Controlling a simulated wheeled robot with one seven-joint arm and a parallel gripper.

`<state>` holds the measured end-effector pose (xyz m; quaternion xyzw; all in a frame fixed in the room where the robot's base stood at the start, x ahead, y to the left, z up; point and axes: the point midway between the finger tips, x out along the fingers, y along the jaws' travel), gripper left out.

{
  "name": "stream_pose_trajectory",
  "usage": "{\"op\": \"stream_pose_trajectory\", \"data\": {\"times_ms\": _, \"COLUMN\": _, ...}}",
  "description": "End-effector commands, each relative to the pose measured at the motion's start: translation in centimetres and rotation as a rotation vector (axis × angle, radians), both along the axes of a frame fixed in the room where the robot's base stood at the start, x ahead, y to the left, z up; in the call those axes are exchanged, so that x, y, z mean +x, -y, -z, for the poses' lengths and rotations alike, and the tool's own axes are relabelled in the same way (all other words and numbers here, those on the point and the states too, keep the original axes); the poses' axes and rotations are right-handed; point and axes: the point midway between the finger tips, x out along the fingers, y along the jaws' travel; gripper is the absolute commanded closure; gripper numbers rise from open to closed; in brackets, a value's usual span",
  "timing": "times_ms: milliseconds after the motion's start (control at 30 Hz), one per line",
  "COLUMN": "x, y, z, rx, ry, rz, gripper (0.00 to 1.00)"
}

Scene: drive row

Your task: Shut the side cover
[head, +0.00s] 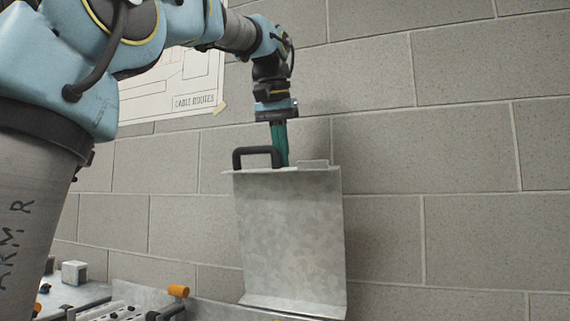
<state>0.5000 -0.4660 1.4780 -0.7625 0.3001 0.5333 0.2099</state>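The side cover (291,235) is a bare galvanised metal panel with bent edges. It stands nearly upright in front of the block wall. A black handle (256,152) sits on its top edge at the left. My gripper (281,162) points down at the top edge, just right of the handle, with its green fingers reaching to or behind that edge. The fingertips are partly hidden, so I cannot tell whether they touch the cover or how far apart they are.
A grey block wall (480,140) fills the background, with a taped paper titled "CABLE ROUTES" (185,95) on it. At lower left are metal machine parts, a small grey block (74,272) and an orange knob (178,291). The space right of the cover is clear.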

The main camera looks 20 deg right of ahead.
Motion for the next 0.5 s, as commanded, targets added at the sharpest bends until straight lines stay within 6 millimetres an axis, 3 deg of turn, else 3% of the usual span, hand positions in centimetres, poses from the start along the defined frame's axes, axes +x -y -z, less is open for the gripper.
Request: {"op": "stream_pose_trajectory", "data": {"times_ms": 500, "x": -2.2, "y": -2.0, "z": 0.1, "rx": 0.0, "ry": 0.0, "rz": 0.0, "gripper": 1.0}}
